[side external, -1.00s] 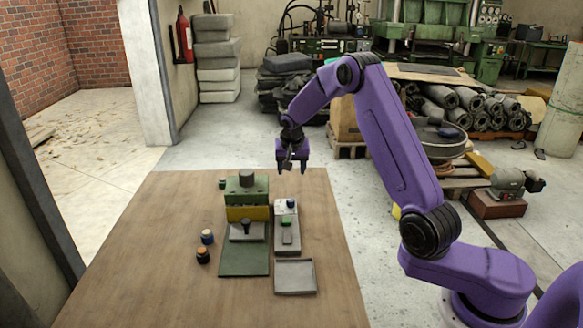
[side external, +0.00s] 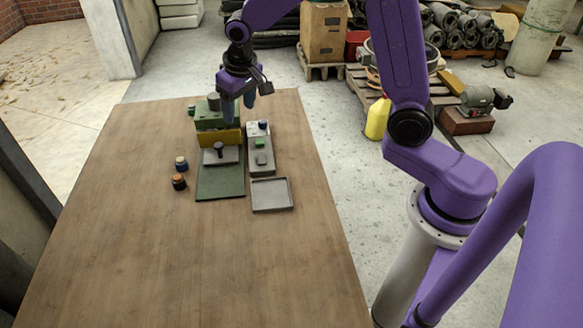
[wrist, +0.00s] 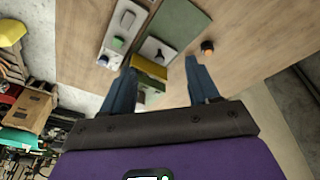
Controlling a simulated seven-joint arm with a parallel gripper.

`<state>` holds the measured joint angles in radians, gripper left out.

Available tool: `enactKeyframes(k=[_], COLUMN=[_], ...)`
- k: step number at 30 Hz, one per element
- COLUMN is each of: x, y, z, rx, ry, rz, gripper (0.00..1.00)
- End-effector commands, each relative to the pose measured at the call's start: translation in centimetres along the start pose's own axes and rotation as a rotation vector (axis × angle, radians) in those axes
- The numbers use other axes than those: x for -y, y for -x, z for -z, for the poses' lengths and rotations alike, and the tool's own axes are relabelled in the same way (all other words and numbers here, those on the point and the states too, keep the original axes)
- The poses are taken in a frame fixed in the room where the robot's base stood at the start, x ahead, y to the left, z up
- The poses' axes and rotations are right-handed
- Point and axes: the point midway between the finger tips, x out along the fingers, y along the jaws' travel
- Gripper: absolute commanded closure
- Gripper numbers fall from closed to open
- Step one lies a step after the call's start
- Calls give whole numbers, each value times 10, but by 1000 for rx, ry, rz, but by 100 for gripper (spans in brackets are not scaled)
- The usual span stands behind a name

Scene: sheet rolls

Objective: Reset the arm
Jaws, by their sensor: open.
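My purple gripper (side external: 240,105) hangs above the far part of the wooden table, over the green and yellow press-like machine (side external: 221,138). Its two blue fingers point down. The fingers also show in the wrist view (wrist: 162,80), spread apart with nothing held between them. The machine stands on a dark green base plate (side external: 219,182) with a grey block and a black knob on it. In the wrist view part of the machine (wrist: 150,67) shows between and beyond the fingers. The fingers partly cover the machine's top in the side view.
Right of the machine stand a grey control box (side external: 262,165) with a green button and an empty grey tray (side external: 272,195). The near half of the wooden table (side external: 200,260) is clear.

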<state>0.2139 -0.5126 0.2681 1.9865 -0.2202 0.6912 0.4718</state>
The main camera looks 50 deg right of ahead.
Motion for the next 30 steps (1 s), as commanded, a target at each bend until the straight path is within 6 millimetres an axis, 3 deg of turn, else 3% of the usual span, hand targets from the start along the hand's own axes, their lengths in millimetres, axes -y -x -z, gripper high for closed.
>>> enactKeyframes(k=[6,14,23,30], x=[23,34,24,3], y=[27,54,78,91], z=[-55,-128,-218,-282], rx=[28,62,102,133], ry=[214,470,769,989], rz=[47,98,155,195], gripper=[40,40,40,40])
